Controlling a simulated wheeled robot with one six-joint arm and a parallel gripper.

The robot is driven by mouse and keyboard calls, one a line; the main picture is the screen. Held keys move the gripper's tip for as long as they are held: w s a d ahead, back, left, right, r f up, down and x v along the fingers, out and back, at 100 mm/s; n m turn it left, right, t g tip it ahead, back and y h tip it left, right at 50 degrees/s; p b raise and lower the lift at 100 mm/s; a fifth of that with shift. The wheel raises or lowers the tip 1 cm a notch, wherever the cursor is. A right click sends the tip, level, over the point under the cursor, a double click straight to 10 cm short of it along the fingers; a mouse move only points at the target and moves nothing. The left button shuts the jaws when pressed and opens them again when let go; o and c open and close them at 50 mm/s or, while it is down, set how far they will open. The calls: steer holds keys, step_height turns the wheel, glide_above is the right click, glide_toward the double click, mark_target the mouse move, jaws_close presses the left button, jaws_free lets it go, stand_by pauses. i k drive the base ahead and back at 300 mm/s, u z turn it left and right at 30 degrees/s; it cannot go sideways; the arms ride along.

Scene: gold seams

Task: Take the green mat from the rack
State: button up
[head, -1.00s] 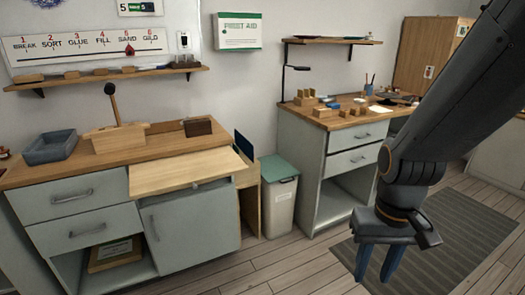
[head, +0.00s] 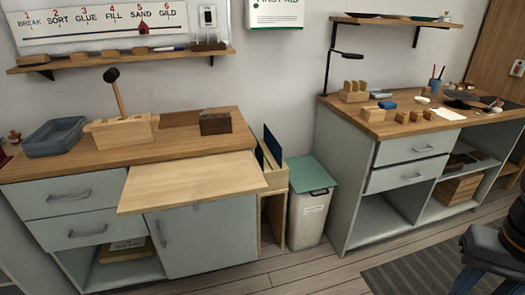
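A narrow light-wood rack (head: 274,212) stands between the left bench and the lidded bin. Thin upright sheets stand in it: a dark blue one (head: 272,146) shows above the rack's top, and a darker edge beside it may be the green mat, but its colour is too dark to tell. My gripper (head: 487,284) is at the bottom right corner, cut off by the frame edge, well to the right of the rack and apart from it. Its fingertips are out of the picture and I see nothing held.
A pull-out board (head: 190,180) juts from the left bench (head: 60,172), close left of the rack. A green-lidded bin (head: 309,205) stands directly right of it. The right bench (head: 390,125) stands beyond. Open floor (head: 300,272) lies in front.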

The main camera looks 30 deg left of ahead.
mark_target(258, 151)
steer(key=u, duration=0.35)
steer(key=i, duration=0.6)
steer(key=u, duration=0.65)
steer(key=i, duration=1.75)
steer(key=u, duration=0.85)
